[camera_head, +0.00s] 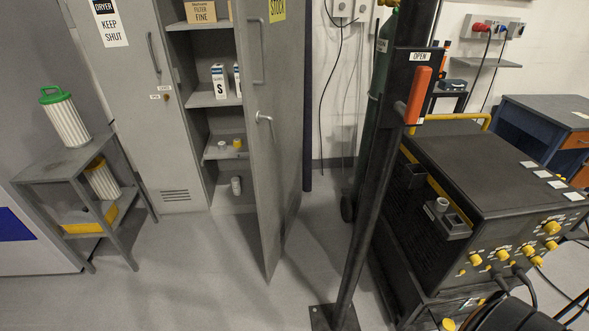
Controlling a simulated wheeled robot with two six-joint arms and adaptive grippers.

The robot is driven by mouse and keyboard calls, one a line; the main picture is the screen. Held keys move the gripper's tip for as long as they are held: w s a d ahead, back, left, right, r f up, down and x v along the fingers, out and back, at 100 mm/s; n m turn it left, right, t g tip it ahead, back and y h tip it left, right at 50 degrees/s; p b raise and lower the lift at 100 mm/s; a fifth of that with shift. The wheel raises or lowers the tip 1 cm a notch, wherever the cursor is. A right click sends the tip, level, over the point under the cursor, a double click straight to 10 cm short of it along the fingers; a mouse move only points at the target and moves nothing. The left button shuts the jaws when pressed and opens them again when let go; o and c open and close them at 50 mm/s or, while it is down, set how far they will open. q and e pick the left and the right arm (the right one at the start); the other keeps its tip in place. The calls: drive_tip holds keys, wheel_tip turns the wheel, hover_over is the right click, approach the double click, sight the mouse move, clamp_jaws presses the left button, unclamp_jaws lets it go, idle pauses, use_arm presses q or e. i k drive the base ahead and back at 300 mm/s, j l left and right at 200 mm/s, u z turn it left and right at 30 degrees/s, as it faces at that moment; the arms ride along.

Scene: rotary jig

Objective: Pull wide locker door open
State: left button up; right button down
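The grey locker (180,120) stands at the back left. Its right-hand door (262,185) is swung outward toward me, and I see it at a steep angle. It carries a long pull handle (255,55), a small lever handle (264,118) and a yellow STOCK label (277,9). Behind it, shelves (222,152) hold white boxes marked S (219,80), a FINE filter box (200,11) and small jars. Neither of my grippers is in view.
A dark post (362,220) with a red handle (418,95) and an OPEN label rises right of the door. A black machine with yellow knobs (490,190) fills the right. A grey stand (75,165) with filters is at left. Floor (190,270) before the locker is clear.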

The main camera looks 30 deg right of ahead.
sight(270, 35)
drive_tip(key=i+j+z, duration=0.4)
drive_tip(key=j+z, duration=0.25)
drive_tip(key=i+j+z, duration=0.1)
drive_tip(key=j+z, duration=0.2)
drive_tip(key=j, duration=0.15)
drive_tip(key=i+j+z, duration=0.1)
drive_tip(key=j+z, duration=0.2)
drive_tip(key=j, duration=0.15)
